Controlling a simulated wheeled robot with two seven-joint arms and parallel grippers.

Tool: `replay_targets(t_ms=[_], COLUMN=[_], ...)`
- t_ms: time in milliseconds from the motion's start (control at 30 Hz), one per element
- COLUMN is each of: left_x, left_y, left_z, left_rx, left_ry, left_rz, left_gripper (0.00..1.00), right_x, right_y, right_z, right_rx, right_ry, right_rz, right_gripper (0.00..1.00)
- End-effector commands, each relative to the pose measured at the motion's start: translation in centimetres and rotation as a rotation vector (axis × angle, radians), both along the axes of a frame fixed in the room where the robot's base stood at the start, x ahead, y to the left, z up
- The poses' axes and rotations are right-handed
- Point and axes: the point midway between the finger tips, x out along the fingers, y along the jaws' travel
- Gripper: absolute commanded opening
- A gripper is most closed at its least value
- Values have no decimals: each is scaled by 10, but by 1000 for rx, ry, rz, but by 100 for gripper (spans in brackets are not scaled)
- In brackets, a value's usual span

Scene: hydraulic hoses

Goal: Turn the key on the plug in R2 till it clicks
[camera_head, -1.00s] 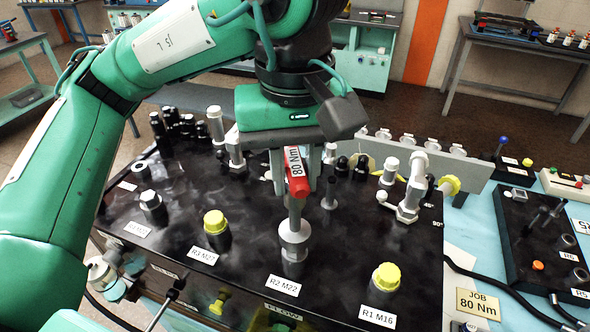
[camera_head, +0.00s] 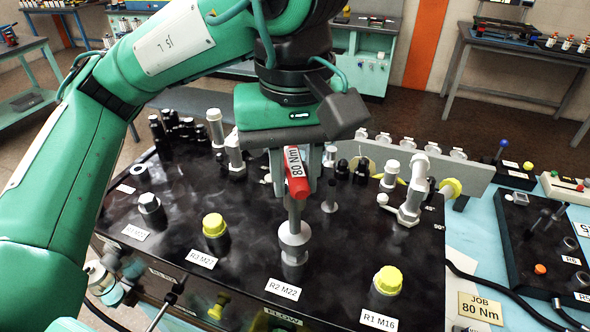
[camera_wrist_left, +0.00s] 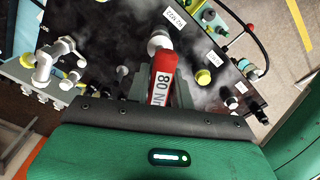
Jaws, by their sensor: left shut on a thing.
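The key (camera_head: 298,188) is a torque tool with a red handle marked 80 Nm. My left gripper (camera_head: 293,185) is shut on it from above, and the key also shows between the fingers in the left wrist view (camera_wrist_left: 162,75). Its grey shaft runs down to the silver plug (camera_head: 293,240) behind the R2 M22 label (camera_head: 283,288). The key's lower end meets the plug, and the joint itself is too small to judge. The plug also shows in the left wrist view (camera_wrist_left: 157,42). My right gripper is not in view.
Yellow-capped ports stand at R3 M27 (camera_head: 214,226) and R1 M16 (camera_head: 388,280). A silver angled fitting (camera_head: 412,190) stands at the right of the black block.

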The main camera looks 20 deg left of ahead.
Motion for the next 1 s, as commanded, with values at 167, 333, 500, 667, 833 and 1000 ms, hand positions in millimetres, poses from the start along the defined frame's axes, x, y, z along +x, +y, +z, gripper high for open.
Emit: replay_targets(t_ms=[167, 333, 500, 667, 833, 1000], left_x=[0, 0, 0, 0, 0, 0], left_y=[0, 0, 0, 0, 0, 0], left_z=[0, 0, -1, 0, 0, -2], left_rx=[-1, -1, -1, -1, -1, -1], left_ry=[0, 0, 0, 0, 0, 0], left_rz=[0, 0, 0, 0, 0, 0], left_gripper=[0, 0, 0, 0, 0, 0], right_x=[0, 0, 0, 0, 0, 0], right_y=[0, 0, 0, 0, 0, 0], right_z=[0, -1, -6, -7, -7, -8], right_rx=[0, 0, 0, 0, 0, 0], right_ry=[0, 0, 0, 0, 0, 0], right_rz=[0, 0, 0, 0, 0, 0], right_gripper=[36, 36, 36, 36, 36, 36])
